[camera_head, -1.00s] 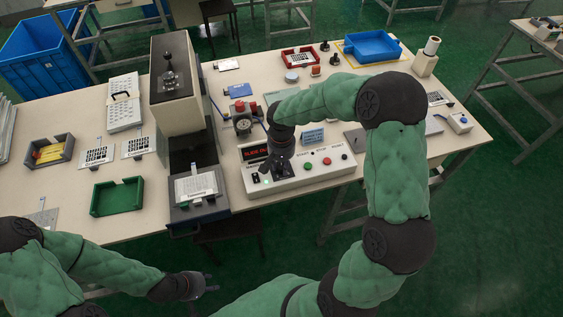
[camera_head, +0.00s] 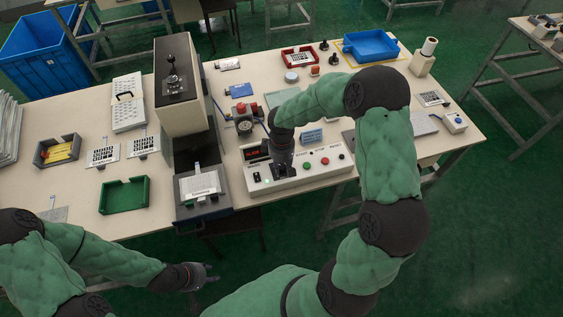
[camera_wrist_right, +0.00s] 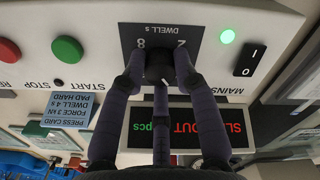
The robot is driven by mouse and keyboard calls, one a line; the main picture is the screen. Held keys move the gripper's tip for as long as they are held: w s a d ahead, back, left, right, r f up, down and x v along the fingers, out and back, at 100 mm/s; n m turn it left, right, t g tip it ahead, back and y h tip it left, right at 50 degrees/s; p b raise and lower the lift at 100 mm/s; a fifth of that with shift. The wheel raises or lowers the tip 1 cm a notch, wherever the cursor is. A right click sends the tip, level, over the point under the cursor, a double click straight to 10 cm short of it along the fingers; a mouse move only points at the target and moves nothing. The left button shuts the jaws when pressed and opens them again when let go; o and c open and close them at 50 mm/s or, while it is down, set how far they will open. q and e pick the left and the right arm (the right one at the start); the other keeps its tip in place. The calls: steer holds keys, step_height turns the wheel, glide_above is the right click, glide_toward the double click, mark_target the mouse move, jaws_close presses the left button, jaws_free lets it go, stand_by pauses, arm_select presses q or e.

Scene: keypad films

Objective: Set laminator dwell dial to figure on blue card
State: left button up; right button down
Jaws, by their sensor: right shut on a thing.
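The laminator's control box (camera_head: 318,177) stands at the middle front of the table. My right gripper (camera_head: 283,172) points down onto its dwell dial, which it hides in the head view. In the right wrist view the gripper (camera_wrist_right: 160,78) is shut on the black dwell dial (camera_wrist_right: 160,66), under the label "DWELL s". The figures 8 and 2 show beside it; the pointer is hidden. The blue card (camera_head: 312,136) stands behind the box. In the right wrist view the card (camera_wrist_right: 66,116) reads "DWELL 4 s". My left gripper (camera_head: 204,277) is open and empty before the table.
Green START (camera_wrist_right: 67,49) and red STOP buttons sit beside the dial, with a lit green lamp (camera_wrist_right: 227,37) and a mains switch (camera_wrist_right: 249,58) on its other side. A red-lettered display (camera_wrist_right: 226,125) is close behind the fingers. The press (camera_head: 187,95) stands left of the box.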

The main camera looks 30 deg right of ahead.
mark_target(281, 166)
steer(key=shift+n+p, duration=0.35)
steer(key=shift+n, duration=0.55)
steer(key=c, duration=0.9)
jaws_free()
steer(key=shift+c, duration=0.2)
step_height(281, 166, up, 12)
